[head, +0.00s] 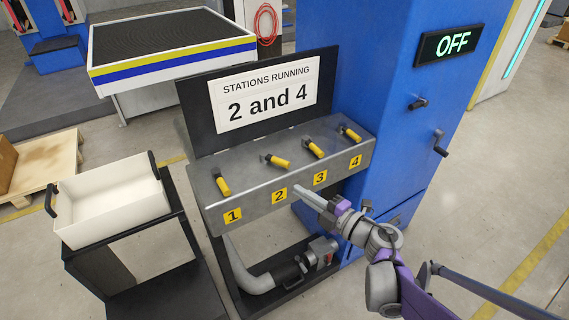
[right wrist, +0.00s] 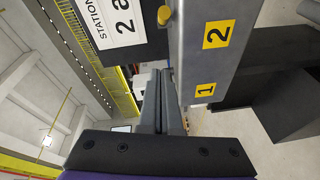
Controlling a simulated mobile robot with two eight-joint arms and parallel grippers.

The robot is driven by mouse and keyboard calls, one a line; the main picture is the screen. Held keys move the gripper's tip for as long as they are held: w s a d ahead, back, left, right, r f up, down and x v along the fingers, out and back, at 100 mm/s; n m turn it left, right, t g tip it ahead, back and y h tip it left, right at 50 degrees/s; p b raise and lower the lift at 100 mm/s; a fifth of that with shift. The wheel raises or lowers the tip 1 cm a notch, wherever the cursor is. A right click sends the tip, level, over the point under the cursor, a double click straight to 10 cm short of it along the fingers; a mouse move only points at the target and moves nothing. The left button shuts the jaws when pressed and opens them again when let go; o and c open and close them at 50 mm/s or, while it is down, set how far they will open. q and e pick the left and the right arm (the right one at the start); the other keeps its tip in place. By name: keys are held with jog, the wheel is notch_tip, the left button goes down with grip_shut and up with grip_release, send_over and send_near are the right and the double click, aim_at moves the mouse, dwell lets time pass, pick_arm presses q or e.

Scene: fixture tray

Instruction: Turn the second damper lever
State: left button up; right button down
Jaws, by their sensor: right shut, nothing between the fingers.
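The second damper lever (head: 279,162) is a yellow handle with a black pivot, on top of the grey control box (head: 240,200) behind the yellow label 2 (head: 279,196). Its handle points to the right and slightly toward the front. My right gripper (head: 303,195) is shut and empty, in front of the box near labels 2 and 3, apart from the lever. In the right wrist view the shut fingers (right wrist: 160,100) show beside the box face, with labels 2 (right wrist: 218,33) and 1 (right wrist: 205,89). A yellow lever end (right wrist: 164,16) shows beyond them. My left gripper is not in view.
Lever 1 (head: 222,184), lever 3 (head: 315,149) and lever 4 (head: 351,133) sit on the same box. A sign (head: 265,94) reads "STATIONS RUNNING 2 and 4". A blue cabinet (head: 360,70) with an "OFF" display (head: 449,45) stands right. A white bin (head: 110,205) stands left.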

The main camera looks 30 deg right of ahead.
aim_at(284, 176)
jog(key=p+x, duration=0.1)
jog(key=x, duration=0.8)
jog(key=shift+w+a, duration=0.2)
jog(key=shift+w, duration=0.15)
jog(key=shift+w+d+f, duration=0.15)
jog(key=shift+w+d, duration=0.2)
jog(key=shift+d, duration=0.15)
jog(key=shift+w+d+f, duration=0.15)
jog(key=shift+w+d, duration=0.25)
jog(key=shift+d, duration=0.15)
jog(key=shift+w+d+f, duration=0.15)
jog(key=shift+w+d, duration=0.2)
jog(key=shift+d, duration=0.35)
jog(key=shift+d, duration=0.1)
jog(key=shift+d+n+y, duration=0.2)
jog(key=shift+n+y, duration=0.3)
jog(key=shift+y, duration=0.1)
